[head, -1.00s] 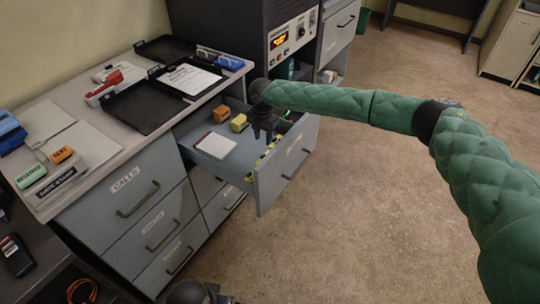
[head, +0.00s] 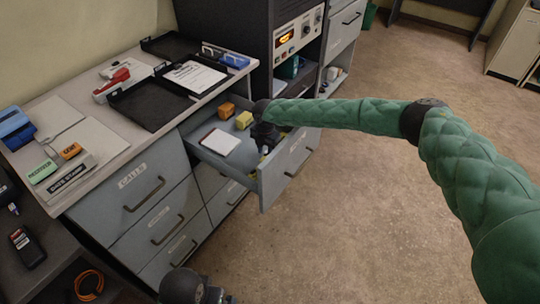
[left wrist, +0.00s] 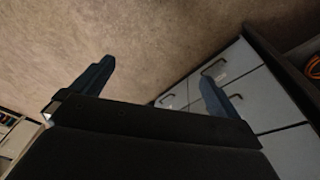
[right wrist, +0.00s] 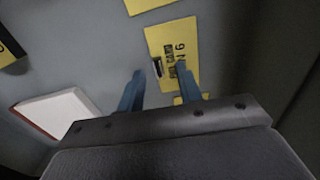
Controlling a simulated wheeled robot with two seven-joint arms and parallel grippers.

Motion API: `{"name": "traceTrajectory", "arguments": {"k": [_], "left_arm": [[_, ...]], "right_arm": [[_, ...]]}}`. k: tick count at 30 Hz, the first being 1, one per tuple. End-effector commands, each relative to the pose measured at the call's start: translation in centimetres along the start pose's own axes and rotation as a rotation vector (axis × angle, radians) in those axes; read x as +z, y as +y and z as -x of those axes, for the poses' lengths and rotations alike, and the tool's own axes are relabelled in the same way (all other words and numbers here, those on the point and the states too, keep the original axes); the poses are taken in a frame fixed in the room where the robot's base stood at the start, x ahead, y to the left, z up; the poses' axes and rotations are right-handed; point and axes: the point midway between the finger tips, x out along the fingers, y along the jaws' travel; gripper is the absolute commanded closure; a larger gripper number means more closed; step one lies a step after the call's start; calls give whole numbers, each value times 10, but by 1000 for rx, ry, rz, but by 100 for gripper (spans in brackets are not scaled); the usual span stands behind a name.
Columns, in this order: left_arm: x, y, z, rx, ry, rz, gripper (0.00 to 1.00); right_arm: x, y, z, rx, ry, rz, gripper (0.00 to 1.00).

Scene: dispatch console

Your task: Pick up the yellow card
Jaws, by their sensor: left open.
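A yellow card (right wrist: 166,38) with black lettering and a small dark and light piece at its edge lies in the open drawer, in the right wrist view. My right gripper (right wrist: 160,75) is over the card's near end, pointing down at it. Its fingers are apart, with the small piece showing between their tips; I see no clear contact. In the head view my right gripper (head: 264,140) is low inside the drawer and mostly hides the card. My left gripper (left wrist: 154,72) is open and empty, above the floor in front of the cabinet.
The open drawer (head: 290,172) also holds a white pad with a red edge (head: 217,143), an orange block (head: 227,110) and a yellow block (head: 244,120). More yellow pieces (right wrist: 148,4) lie near the card. The drawer's front panel stands close to my right gripper.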

Motion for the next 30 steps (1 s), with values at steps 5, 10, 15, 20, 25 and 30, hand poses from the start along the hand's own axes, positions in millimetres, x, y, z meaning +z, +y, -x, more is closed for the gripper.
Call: {"name": "traceTrajectory", "arguments": {"k": [5,10,15,20,25,30], "left_arm": [[0,0,0,0,0,0,0],[1,0,0,1,-1,1,0],[1,0,0,1,-1,2,0],[0,0,-2,2,1,1,0],[-2,4,-9,10,19,-3,0],[-6,13,-22,30,48,-15,0]], "right_arm": [[0,0,0,0,0,0,76],[0,0,0,0,0,0,100],[0,0,0,0,0,0,100],[0,0,3,1,0,0,100],[0,0,22,2,1,1,100],[1,0,54,3,-1,0,100]]}}
